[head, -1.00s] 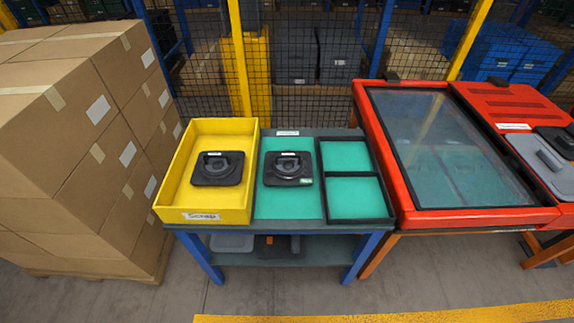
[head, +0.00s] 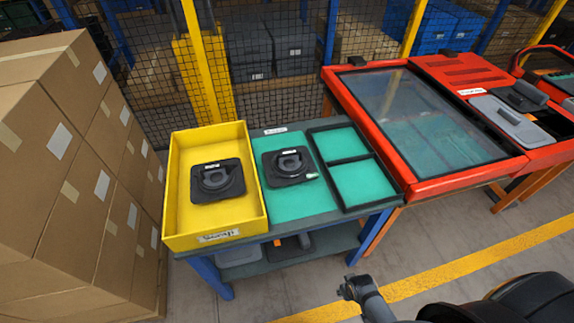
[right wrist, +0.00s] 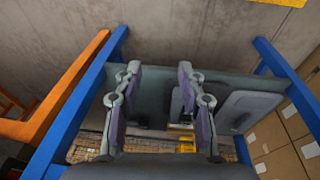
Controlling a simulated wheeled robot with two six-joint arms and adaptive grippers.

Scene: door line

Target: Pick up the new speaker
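A black speaker (head: 289,165) lies on the green mat (head: 305,203) of the table, with a white label and a small pale spot at its right corner. A similar black speaker (head: 217,181) lies in the yellow box (head: 254,178) labelled Scrap. My right gripper (right wrist: 160,72) is open and empty in the right wrist view, its two fingers apart in front of the table's lower shelf. Part of my right arm shows at the bottom right of the head view, in front of the table and apart from both speakers. My left gripper is not in view.
Two empty green compartments with black rims (head: 397,190) sit right of the mat. A red glass-topped station (head: 468,177) stands further right. Stacked cartons (head: 60,180) stand left. The lower shelf (head: 325,241) holds a grey item (right wrist: 245,108). A mesh fence is behind.

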